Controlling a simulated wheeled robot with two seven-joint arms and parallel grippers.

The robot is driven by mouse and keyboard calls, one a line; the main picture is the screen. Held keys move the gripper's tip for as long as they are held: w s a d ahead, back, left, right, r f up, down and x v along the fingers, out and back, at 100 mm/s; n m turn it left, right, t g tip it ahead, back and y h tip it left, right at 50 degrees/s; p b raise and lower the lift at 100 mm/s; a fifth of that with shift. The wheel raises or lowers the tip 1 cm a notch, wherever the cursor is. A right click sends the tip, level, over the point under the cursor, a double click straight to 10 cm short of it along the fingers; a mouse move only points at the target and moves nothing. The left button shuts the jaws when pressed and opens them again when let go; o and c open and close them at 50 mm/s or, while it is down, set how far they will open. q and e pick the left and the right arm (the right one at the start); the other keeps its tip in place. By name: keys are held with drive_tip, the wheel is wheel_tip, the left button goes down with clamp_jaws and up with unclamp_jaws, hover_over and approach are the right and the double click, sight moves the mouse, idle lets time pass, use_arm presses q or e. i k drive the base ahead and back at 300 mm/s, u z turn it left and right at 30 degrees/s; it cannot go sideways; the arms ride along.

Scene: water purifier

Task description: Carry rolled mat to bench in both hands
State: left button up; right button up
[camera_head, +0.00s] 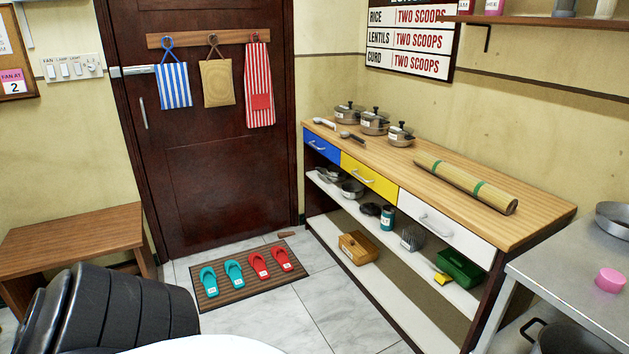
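A rolled mat (465,184), tan with two green bands, lies along the wooden top of the drawer counter on the right. It rests near the counter's near end, above the white drawer. A low wooden bench (72,236) stands against the left wall, and the part of its top in view is bare. Neither of my grippers shows in the head view. Nothing is seen touching the mat.
The counter top (400,168) also holds several lidded pots (374,122) at its far end. A doormat (252,294) with teal and red slippers lies before the door. A black ribbed object (110,312) is at lower left. A metal table (580,285) stands at right.

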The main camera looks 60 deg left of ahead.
sight(72, 235)
drive_tip(key=u, duration=3.45)
drive_tip(key=k, duration=0.5)
drive_tip(key=z, duration=0.15)
drive_tip(key=i, duration=2.1)
drive_tip(key=z, duration=1.7)
drive_tip(key=i, duration=1.3)
drive_tip(key=z, duration=1.4)
